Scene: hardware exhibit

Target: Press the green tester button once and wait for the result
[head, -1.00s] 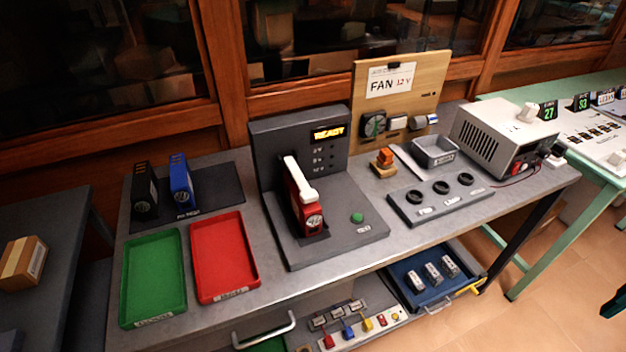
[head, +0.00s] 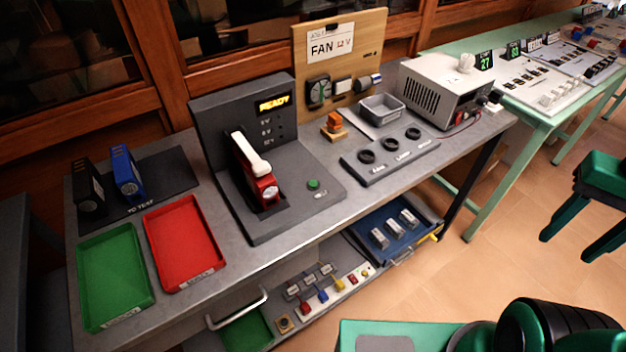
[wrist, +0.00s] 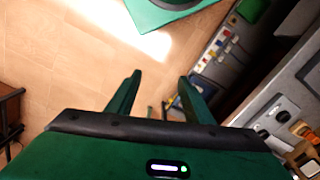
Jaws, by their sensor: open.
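The grey tester (head: 235,135) stands on the workbench, and its amber display (head: 273,103) reads READY. The round green button (head: 313,184) is on the tester's base plate, right of the slot, with nothing over it. A red pack (head: 262,186) sits in the tester's slot, with a white lever (head: 249,152) across its top. My gripper (head: 567,248) is at the right of the head view, over the floor and well away from the button. In the wrist view its fingers (wrist: 160,82) are apart with nothing between them.
A green tray (head: 88,294) and a red tray (head: 187,285) lie empty left of the tester. Black (head: 86,190) and blue (head: 127,174) packs stand behind them. A fan board (head: 345,50), a three-ring block (head: 390,163) and a power supply (head: 440,92) are right of it.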

